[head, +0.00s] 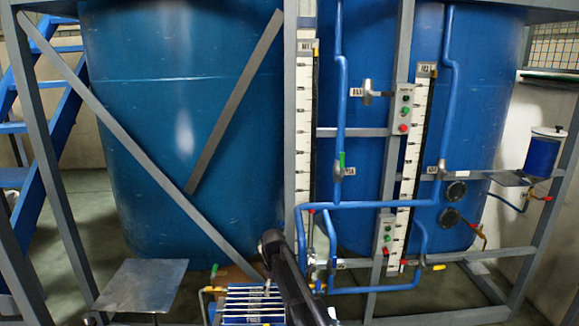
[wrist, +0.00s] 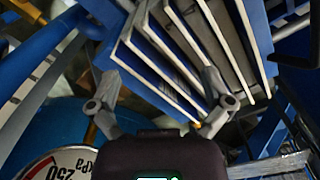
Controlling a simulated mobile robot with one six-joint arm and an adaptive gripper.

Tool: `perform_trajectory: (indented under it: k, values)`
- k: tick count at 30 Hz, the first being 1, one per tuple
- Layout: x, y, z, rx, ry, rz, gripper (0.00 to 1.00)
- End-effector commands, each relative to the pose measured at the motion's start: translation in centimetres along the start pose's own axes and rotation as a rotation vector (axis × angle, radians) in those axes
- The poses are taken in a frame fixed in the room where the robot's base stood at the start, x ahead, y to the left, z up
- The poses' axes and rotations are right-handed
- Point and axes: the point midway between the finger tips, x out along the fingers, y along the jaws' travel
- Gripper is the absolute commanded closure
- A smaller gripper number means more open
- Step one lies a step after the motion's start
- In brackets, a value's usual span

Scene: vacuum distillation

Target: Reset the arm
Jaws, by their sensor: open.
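My gripper (wrist: 160,88) is open in the wrist view, with its two fingers spread wide and nothing between them. Just beyond the fingers is a rack of blue plates with white edges (wrist: 168,45); I cannot tell whether the right finger touches it. In the head view my dark arm (head: 287,277) reaches up at the lower middle, beside a similar blue and white slatted rack (head: 252,305). The fingers cannot be made out clearly there.
Large blue tanks (head: 185,120) stand behind a grey frame. Blue pipes (head: 375,205) with valves and button boxes (head: 403,108) fill the right middle. A flat metal plate (head: 142,286) is at lower left. A kPa gauge (wrist: 62,163) shows in the wrist view.

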Motion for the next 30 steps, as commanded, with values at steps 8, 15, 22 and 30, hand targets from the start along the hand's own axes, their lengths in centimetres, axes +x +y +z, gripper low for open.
perform_trajectory:
  k: [8, 15, 22, 30]
  values:
    - [0.0, -1.3, 11.9, 0.313, 0.000, 0.000, 0.00]
    - [0.0, -3.3, 20.7, 0.580, 0.000, 0.000, 0.00]
    - [0.0, -5.9, 27.9, 0.820, 0.000, 0.000, 0.00]
    - [0.0, -7.4, 31.7, 0.964, 0.000, 0.000, 0.00]
